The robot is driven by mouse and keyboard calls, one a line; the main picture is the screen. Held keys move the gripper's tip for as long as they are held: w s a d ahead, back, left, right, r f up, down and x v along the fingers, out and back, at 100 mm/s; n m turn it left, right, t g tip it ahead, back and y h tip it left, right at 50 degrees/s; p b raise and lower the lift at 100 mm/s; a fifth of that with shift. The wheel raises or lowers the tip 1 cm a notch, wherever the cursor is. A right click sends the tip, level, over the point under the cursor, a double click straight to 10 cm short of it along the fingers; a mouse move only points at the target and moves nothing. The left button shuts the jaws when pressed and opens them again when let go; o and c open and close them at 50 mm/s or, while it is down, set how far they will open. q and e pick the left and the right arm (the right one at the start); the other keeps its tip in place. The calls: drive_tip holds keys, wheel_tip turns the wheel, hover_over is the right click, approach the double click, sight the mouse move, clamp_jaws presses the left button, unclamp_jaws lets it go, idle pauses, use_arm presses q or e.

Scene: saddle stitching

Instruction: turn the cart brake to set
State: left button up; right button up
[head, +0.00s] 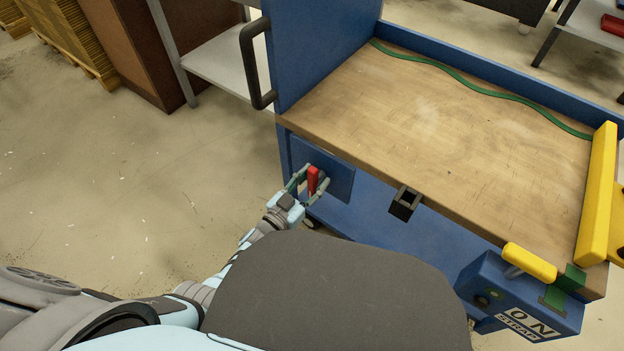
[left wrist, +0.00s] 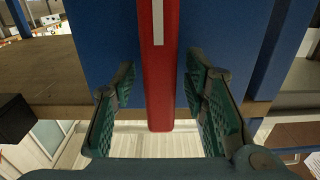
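The cart brake is a red lever (head: 313,180) on a blue plate (head: 340,180) at the cart's near left side, below the wooden deck. In the left wrist view the red lever (left wrist: 158,70) has a white stripe and lies between my green finger pads. My left gripper (head: 311,184) is open around the lever. In the left wrist view the gripper (left wrist: 165,100) shows a gap on each side of the lever, so the pads do not appear to touch it. My right gripper is not in view.
The cart's wooden deck (head: 450,110) carries a green strap (head: 470,85). A black handle (head: 252,65) rises at the cart's left. A yellow bar (head: 600,190) and a blue box marked ON STRAP (head: 500,290) sit at the right. The floor at left is free.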

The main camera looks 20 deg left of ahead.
use_arm(q)
drive_tip(key=v, duration=1.2)
